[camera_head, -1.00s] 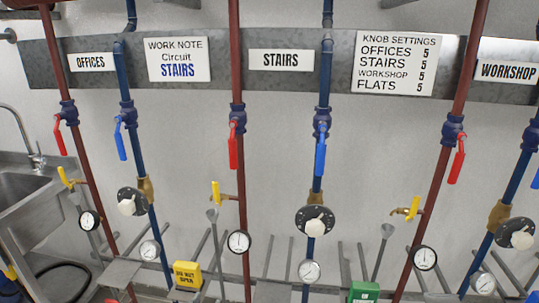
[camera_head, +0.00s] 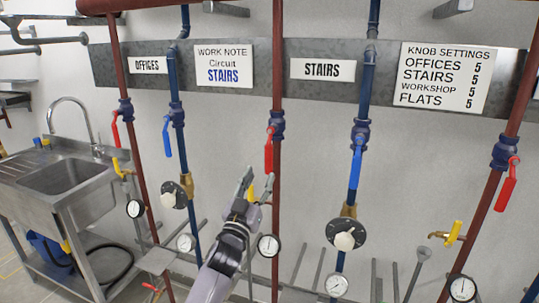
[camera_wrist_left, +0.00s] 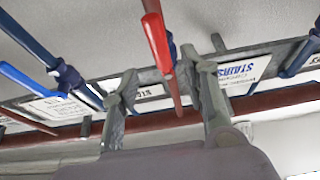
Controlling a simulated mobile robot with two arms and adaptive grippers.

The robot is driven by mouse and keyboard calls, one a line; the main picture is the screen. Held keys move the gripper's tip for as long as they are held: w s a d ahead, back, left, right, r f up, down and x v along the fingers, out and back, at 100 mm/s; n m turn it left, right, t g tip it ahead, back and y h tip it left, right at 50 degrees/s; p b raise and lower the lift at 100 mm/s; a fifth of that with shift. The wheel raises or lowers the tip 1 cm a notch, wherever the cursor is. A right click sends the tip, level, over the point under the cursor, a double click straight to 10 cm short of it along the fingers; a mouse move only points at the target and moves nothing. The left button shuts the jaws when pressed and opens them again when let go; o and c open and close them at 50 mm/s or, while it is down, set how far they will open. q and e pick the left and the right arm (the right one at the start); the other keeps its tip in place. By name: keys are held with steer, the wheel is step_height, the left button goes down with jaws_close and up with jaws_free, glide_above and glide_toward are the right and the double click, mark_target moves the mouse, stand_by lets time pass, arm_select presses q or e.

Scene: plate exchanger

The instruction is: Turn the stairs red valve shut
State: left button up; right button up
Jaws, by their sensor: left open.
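The stairs red valve has a red lever (camera_head: 269,152) on the red pipe beside the STAIRS sign (camera_head: 323,69). The lever hangs down along the pipe below a blue valve body (camera_head: 277,124). My left gripper (camera_head: 257,182) is open and empty, just below and slightly left of the lever in the head view. In the left wrist view the red lever (camera_wrist_left: 157,42) appears between the two spread fingers of the left gripper (camera_wrist_left: 165,75), apart from both. How deep it lies between them I cannot tell. My right gripper is not in view.
A yellow-handled tap and a pressure gauge (camera_head: 269,246) sit close to my left gripper on the same pipe. The stairs blue lever (camera_head: 355,167) and a black-and-white knob (camera_head: 344,237) are to the right. A sink (camera_head: 62,176) stands at the left.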

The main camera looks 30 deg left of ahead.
mark_target(268, 160)
arm_select(q)
steer(key=p+x, duration=0.1)
steer(key=x, duration=0.8)
steer(key=shift+f, duration=0.1)
steer(key=shift+s, duration=0.1)
steer(key=shift+c, duration=0.5)
jaws_close()
